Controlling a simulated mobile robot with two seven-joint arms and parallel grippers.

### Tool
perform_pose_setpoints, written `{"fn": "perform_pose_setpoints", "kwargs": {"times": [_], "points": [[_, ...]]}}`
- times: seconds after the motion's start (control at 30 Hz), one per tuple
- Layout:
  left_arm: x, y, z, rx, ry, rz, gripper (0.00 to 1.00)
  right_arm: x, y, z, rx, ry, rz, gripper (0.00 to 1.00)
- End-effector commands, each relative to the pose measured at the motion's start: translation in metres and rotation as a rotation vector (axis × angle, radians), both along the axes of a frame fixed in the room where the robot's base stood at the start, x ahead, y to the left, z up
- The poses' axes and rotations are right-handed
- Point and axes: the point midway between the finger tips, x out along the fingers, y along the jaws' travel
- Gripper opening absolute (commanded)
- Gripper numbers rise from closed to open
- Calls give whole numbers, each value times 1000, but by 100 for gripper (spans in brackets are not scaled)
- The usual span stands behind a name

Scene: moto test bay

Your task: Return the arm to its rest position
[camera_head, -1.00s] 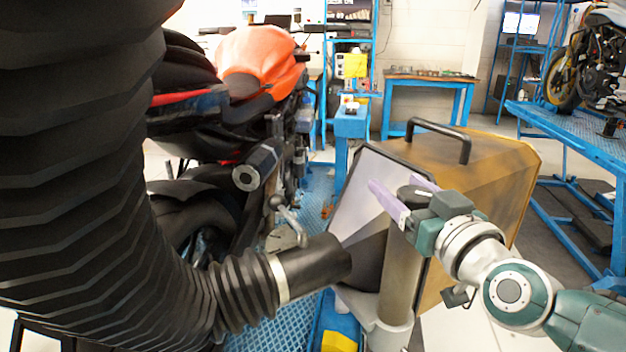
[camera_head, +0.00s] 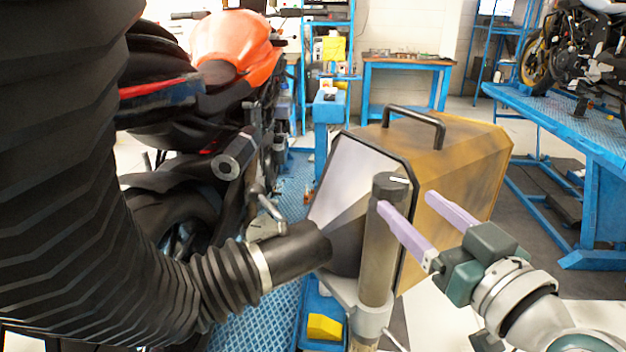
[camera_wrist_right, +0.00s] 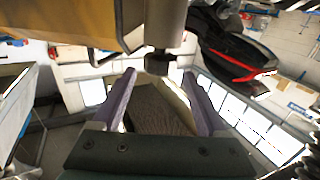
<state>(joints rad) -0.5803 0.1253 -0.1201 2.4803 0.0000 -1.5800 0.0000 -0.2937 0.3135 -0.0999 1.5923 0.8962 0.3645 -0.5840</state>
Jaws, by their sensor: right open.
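My right gripper (camera_head: 408,212) comes in from the lower right in the head view, with two lilac fingers spread apart and nothing between them. It is just right of a grey upright post with a black knob (camera_head: 390,184) on top; its near finger overlaps the post in the picture, and I cannot tell if they touch. In the right wrist view the open fingers (camera_wrist_right: 160,92) show with the post and its dark end (camera_wrist_right: 158,62) just beyond them. My left gripper is not in view.
A brown case (camera_head: 455,160) with a black handle stands behind the post. A large black ribbed hose (camera_head: 70,200) fills the left, ending in a nozzle (camera_head: 295,255). An orange motorcycle (camera_head: 235,45) stands behind it. A blue bench (camera_head: 560,115) is at right.

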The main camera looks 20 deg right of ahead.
Motion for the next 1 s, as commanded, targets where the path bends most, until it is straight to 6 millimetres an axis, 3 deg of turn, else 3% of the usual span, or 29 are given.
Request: {"fn": "perform_pose_setpoints", "kwargs": {"times": [0.6, 0.67, 0.8, 0.9, 1.0], "points": [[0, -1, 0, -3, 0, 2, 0, -3, 7, -1, 3, 12, 22, 76], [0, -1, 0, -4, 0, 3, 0, -4, 20, -3, 11, 39, 65, 76], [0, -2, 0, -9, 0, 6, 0, -14, 75, -15, 25, 188, 251, 76], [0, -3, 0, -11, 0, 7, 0, -36, 115, -28, 14, 365, 388, 76], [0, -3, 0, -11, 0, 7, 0, -67, 137, -43, -15, 568, 461, 76]]}}
